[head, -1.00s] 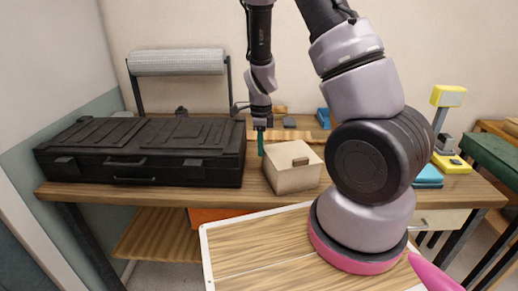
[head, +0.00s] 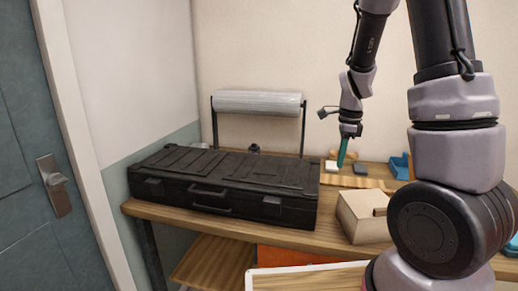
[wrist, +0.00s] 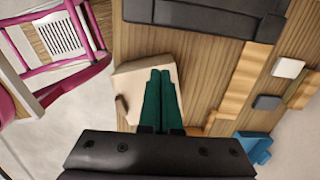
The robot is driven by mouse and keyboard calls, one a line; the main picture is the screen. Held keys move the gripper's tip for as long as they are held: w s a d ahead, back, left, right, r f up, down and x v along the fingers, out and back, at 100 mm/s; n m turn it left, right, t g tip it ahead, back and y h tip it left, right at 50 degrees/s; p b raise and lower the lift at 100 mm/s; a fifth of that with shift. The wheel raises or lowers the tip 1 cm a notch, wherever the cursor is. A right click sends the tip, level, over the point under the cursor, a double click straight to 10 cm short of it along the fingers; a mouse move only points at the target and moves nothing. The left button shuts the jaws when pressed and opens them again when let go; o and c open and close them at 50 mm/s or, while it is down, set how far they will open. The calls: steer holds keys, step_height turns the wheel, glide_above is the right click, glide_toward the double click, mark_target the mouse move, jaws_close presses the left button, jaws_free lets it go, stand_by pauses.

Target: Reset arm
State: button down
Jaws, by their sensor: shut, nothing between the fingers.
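My gripper (head: 342,153) hangs above the workbench in the head view, its green fingers pointing down. In the wrist view its green fingers (wrist: 161,98) lie side by side, shut and empty. Below them in the wrist view is a light wooden box (wrist: 132,82) with a small handle. The same box shows in the head view (head: 362,218), in front and to the right of the fingers, on the workbench (head: 325,235). The fingers look clear of it. No glass rod can be made out.
A long black case (head: 230,185) fills the bench's left part. Behind it stands a roll on a frame (head: 258,102). Small blocks (head: 361,169) and a blue holder (head: 400,165) lie at the back right. A door (head: 30,160) is at the far left.

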steer(key=s+a+r+n+t, duration=0.2)
steer(key=s+r+n+t, duration=0.1)
steer(key=s+r+n, duration=0.5)
steer(key=s+a+r+n+t+y, duration=0.1)
steer(key=s+a+r+n+t, duration=0.2)
steer(key=s+r+n, duration=0.5)
step_height(320, 180, up, 7)
steer(key=shift+s+a+r+n+t, duration=0.15)
steer(key=shift+s+n+t, duration=0.15)
steer(key=shift+n, duration=0.4)
